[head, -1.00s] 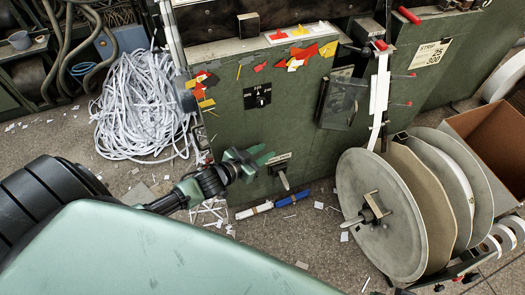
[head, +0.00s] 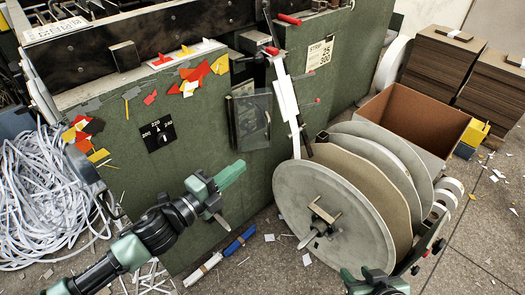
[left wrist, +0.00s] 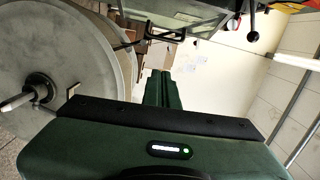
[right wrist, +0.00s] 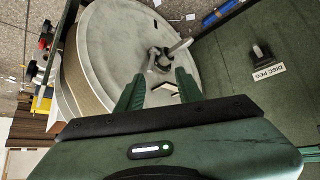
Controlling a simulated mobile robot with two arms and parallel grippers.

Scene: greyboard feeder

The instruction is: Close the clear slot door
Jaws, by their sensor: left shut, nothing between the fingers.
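The clear slot door (head: 252,122) is a dark, see-through panel with a small handle on its right side. It is on the green machine's front, left of the white strip guide. I cannot tell exactly how far it stands out from the face. My left gripper (head: 230,176) is shut and empty, below and slightly left of the door, apart from it. The fingers also show closed together in the left wrist view (left wrist: 162,85). My right gripper (head: 370,280) is at the bottom edge; in the right wrist view (right wrist: 158,88) its fingers are apart and empty, facing the large disc.
Large reel discs (head: 320,215) stand right of the left gripper, with a spindle sticking out. A cardboard box (head: 425,115) is behind them. A selector knob (head: 158,134) is on the machine face. Paper strips (head: 45,200) heap at left. A blue marker (head: 240,240) lies on the floor.

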